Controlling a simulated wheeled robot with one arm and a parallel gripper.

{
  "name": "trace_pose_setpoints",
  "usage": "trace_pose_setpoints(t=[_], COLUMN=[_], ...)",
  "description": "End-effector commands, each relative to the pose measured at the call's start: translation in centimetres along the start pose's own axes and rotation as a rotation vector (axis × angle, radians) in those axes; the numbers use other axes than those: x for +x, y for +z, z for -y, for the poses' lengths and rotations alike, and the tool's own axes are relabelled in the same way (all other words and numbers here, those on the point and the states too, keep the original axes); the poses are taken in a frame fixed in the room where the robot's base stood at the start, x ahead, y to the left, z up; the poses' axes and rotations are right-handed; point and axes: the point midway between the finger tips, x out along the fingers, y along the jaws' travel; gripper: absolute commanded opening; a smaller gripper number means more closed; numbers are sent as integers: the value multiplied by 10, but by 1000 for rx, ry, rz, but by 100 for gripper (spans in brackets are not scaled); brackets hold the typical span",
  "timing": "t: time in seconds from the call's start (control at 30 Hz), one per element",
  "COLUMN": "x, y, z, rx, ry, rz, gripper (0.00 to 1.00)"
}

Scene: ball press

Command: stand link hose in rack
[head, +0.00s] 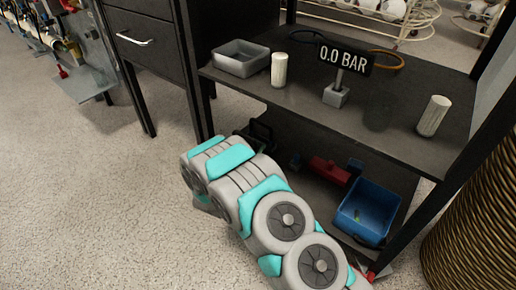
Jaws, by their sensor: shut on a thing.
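My gripper is not visible; only grey and teal links of my arm show at the lower middle. I cannot make out a link hose for certain. A thin orange loop (396,57), possibly a hose, lies on the shelf unit's upper board, partly behind the "0.0 BAR" sign (345,57). A dark loop shows left of that sign. At the upper left edge, a rack-like fixture (72,52) carries several upright slim parts, cut off by the frame; I cannot tell if it is the rack.
The upper board (300,97) also holds a grey tray (241,58) and two pale cylinders, left (279,70) and right (433,116). Below are a blue bin (366,213) and a red object (328,171). A dark drawer cabinet (145,45) stands left. Open floor lies left.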

Motion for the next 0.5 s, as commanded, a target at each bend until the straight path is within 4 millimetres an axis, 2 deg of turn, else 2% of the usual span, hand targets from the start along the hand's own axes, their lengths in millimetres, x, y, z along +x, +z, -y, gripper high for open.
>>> trace_pose_setpoints(t=[0.17, 0.2, 0.5], x=[0, 0, 0], y=[0, 0, 0], z=[0, 0, 0], rx=[0, 0, 0], ry=[-1, -1, -1], rz=[0, 0, 0], gripper=[0, 21, 54])
